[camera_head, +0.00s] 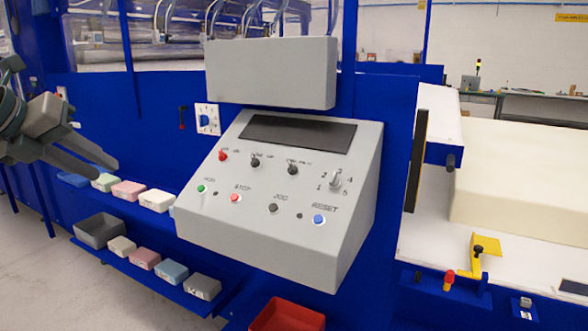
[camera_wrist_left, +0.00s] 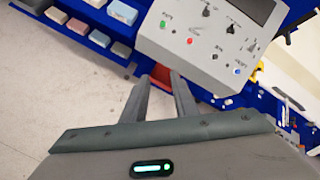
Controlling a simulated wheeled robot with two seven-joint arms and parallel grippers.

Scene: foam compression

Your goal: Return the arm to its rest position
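My left gripper (camera_head: 107,168) comes in at the left of the head view, in front of the blue machine and left of the control panel. Its two dark fingers are apart with nothing between them. The fingers also show in the left wrist view (camera_wrist_left: 160,80), pointing toward the lower edge of the panel. The grey control panel (camera_head: 290,240) stands in the middle of the head view, clear of the gripper. It has coloured buttons, black switches and a rotary knob. My right gripper is in neither view.
Two blue shelves carry several coloured foam blocks (camera_head: 128,190) and a grey bin (camera_head: 100,230) close to my left gripper. A red bin (camera_head: 287,316) sits below the panel. A large cream foam block (camera_head: 520,185) lies on the white table at right. Open floor is at lower left.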

